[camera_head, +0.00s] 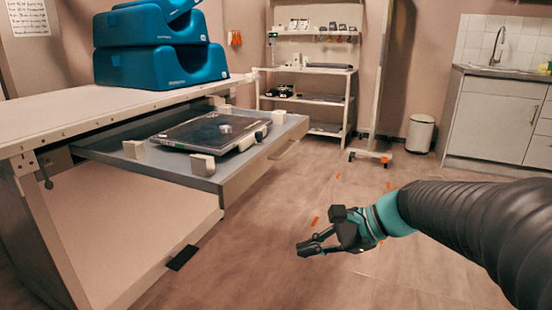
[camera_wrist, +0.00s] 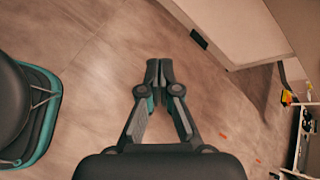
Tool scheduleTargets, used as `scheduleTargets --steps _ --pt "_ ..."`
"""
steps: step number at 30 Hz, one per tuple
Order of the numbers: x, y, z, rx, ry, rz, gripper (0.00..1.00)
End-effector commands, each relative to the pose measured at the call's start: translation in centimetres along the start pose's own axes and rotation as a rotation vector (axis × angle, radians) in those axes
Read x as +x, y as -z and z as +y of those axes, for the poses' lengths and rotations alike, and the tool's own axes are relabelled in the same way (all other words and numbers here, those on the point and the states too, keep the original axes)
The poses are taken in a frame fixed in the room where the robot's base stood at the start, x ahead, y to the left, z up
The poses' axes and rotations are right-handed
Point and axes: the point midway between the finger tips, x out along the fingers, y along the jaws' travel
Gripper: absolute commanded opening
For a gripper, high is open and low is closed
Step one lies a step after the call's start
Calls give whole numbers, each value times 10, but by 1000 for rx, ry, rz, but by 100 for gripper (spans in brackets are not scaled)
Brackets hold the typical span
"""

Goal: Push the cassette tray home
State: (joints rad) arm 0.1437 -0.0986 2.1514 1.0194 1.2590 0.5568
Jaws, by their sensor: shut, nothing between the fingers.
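The cassette tray (camera_head: 264,152) is a grey drawer-like tray that stands pulled out from under the white table top (camera_head: 60,112). A dark flat cassette (camera_head: 210,131) lies in it between several pale blocks. My gripper (camera_head: 305,246) is in front of and below the tray, to its right in the head view, apart from it and over bare floor. In the wrist view my gripper (camera_wrist: 153,68) has its fingertips together with nothing between them. The tray's inner end is hidden under the table top.
Blue padded supports (camera_head: 160,50) sit on the table. A lower white panel (camera_head: 140,225) is under the tray. A shelf rack (camera_head: 305,85), a bin (camera_head: 420,133) and a sink cabinet (camera_head: 495,115) stand at the back. The floor between is clear except small orange marks.

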Motion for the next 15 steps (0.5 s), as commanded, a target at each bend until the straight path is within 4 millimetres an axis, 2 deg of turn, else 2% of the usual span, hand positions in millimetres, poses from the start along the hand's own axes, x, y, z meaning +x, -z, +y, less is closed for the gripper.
scheduleTargets --steps 1,6,10,15 --pt "-3 1 -24 95 40 -64 0" --pt "-13 15 -97 387 186 -291 0" --pt "-24 30 -136 541 270 -430 0" --pt "-35 46 -163 645 331 -533 0"
